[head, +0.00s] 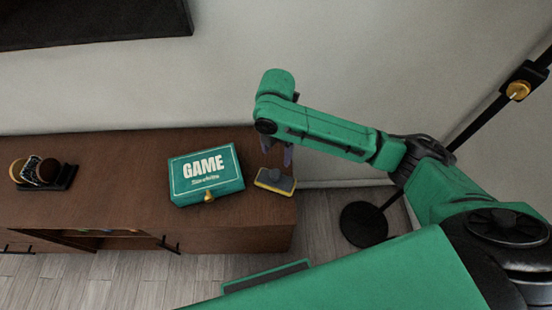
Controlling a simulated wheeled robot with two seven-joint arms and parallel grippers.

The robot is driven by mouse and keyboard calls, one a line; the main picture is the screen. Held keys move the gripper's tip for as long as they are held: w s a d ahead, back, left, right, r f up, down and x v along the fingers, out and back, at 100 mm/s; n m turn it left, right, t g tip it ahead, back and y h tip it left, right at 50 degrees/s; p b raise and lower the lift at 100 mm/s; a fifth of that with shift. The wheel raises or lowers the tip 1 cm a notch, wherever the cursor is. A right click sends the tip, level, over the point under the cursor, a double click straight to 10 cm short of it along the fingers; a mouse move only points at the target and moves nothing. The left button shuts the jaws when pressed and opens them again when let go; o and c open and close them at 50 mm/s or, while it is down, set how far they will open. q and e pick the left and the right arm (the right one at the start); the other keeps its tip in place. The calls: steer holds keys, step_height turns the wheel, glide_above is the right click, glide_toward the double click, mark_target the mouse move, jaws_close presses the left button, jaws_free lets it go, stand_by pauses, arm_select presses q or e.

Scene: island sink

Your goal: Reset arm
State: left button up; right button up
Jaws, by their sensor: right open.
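My right arm reaches in from the right of the head view. Its right gripper (276,153) points down above the right end of the brown cabinet top, partly hidden behind the arm. Its dark fingers are open, with nothing seen between them. A grey and yellow block-like object (275,181) lies on the cabinet just below the fingers. I cannot tell whether the fingers touch it. My left gripper is not in view.
A teal GAME box (206,174) with a gold clasp lies on the brown cabinet (110,170), left of the gripper. A dark stand with round pieces (43,172) is at the far left. A black floor-lamp base (363,224) stands on the floor right of the cabinet. A wall runs behind.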

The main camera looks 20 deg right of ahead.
stand_by(0.4)
steer(key=s+a+f+m+t+y, duration=0.2)
steer(key=s+a+m+y, duration=0.25)
steer(key=m, duration=0.45)
steer(key=s+d+f+m+t+h, duration=0.1)
steer(key=s+d+f+m+h, duration=0.1)
steer(key=s+d+m, duration=0.4)
steer(key=s+d+f+m+h, duration=0.2)
steer(key=d+m, duration=0.7)
steer(key=d, duration=0.2)
step_height(320, 180, down, 21)
steer(key=s+p, duration=0.1)
steer(key=s, duration=0.2)
steer(key=s+d+f+g+p, duration=0.1)
steer(key=s+d+f+g, duration=0.1)
steer(key=s+f, duration=1.1)
steer(key=s, duration=0.3)
steer(key=shift+s+f+n, duration=0.15)
steer(key=shift+f+n, duration=0.2)
steer(key=shift+n, duration=0.05)
